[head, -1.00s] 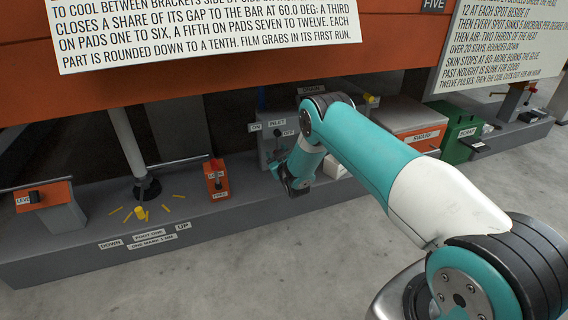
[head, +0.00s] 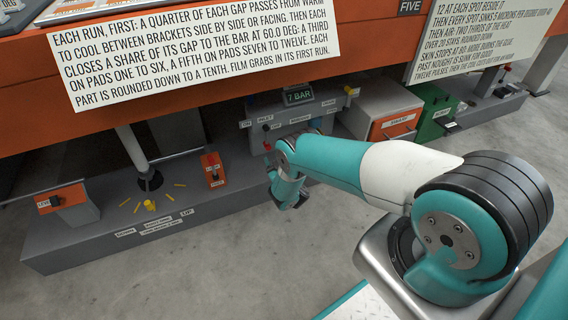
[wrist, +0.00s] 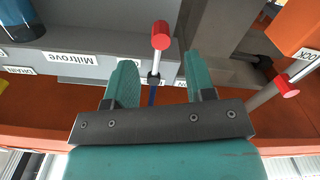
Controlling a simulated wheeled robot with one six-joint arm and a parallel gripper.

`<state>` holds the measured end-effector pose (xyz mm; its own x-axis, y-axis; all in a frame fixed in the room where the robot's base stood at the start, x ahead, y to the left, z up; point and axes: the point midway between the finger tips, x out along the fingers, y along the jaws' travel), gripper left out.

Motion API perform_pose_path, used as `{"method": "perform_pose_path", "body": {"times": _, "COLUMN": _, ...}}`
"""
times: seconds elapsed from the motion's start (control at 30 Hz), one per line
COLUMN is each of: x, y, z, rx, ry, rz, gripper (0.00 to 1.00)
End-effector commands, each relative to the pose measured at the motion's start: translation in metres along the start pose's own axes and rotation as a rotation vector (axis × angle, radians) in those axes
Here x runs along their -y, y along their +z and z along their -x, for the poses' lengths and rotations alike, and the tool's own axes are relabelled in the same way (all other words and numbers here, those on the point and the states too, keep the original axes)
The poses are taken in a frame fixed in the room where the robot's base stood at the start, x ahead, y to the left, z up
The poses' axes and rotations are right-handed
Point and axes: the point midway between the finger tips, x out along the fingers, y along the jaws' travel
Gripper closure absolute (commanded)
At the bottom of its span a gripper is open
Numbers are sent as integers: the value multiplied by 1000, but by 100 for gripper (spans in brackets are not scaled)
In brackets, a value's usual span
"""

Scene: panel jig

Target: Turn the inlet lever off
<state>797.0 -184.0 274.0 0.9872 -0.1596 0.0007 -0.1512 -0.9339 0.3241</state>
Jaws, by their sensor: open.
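The grey panel (head: 300,112) carries an INLET label (head: 265,117), with ON to its left and OFF below it at the right. A small red tip, probably the inlet lever (head: 267,147), shows just beyond my arm in the head view. My gripper (wrist: 158,62) is open, seen in the wrist view with its two teal fingers apart. A grey rod with a red end (wrist: 160,36), probably the same lever, stands in line with the gap between them. Its red end lies past the fingertips in the picture. I cannot tell whether either finger touches it.
A 7 BAR display (head: 298,95) tops the panel. A red-orange lock unit (head: 213,171) stands to its left; a second red-ended rod (wrist: 287,87) is at the right in the wrist view. A SWARF box (head: 390,110) is to the right. The floor in front is clear.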

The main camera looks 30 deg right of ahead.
Motion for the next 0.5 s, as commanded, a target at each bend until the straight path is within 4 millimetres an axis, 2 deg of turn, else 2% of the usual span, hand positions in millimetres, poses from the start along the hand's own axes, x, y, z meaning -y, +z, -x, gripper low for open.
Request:
{"method": "perform_pose_path", "body": {"times": 0.03, "x": -2, "y": -8, "z": 6, "rx": 2, "ry": -2, "rz": 1, "gripper": 50}}
{"method": "perform_pose_path", "body": {"times": 0.5, "x": -1, "y": -5, "z": 65, "rx": 1, "ry": -1, "rz": 1, "gripper": 50}}
